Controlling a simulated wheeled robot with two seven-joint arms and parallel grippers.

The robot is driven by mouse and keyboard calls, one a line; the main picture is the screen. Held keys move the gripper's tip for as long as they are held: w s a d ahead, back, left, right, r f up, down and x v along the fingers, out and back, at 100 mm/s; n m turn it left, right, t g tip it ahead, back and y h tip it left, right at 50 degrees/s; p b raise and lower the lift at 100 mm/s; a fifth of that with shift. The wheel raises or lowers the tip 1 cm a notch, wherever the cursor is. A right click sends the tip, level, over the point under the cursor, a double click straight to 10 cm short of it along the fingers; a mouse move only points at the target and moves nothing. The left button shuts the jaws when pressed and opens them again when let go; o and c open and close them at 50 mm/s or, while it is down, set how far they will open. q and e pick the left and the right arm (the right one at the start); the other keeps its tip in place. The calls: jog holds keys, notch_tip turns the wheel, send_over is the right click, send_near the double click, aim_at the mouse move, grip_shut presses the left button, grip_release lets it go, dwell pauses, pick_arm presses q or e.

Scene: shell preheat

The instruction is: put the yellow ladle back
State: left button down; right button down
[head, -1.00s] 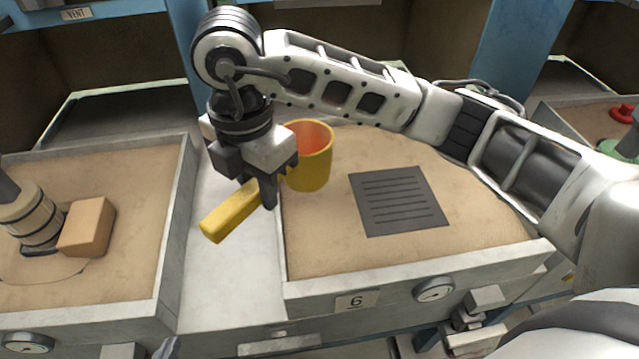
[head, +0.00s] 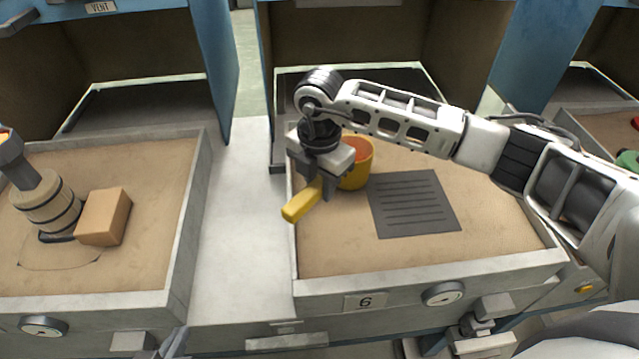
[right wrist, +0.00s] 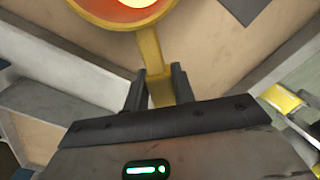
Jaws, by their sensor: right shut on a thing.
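The yellow ladle (head: 356,178) has a deep cup with an orange-red inside, and a straight handle. My right gripper (head: 328,190) is shut on the handle, with the cup just beyond it to the right. The handle's end sticks out toward the front left, over the left rim of the sand tray marked 6 (head: 400,265). The cup is over the back left of that tray; I cannot tell whether it touches the sand. In the right wrist view, the ladle (right wrist: 150,50) runs between the fingers (right wrist: 160,92), with a bright spot inside the cup. My left gripper is not in view.
A dark slotted plate (head: 413,203) lies in the same tray, right of the ladle. The left tray (head: 100,302) holds a banded wooden barrel-shaped thing (head: 50,207) and a tan block (head: 104,217). A bare pale strip (head: 235,240) separates the trays. Blue-framed bays stand behind.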

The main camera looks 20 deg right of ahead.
jog(key=shift+f, duration=0.25)
jog(key=shift+f, duration=0.2)
jog(key=c, duration=1.2)
grip_release()
jog(key=shift+o, duration=0.2)
jog(key=shift+r, duration=0.25)
notch_tip(320, 180, up, 12)
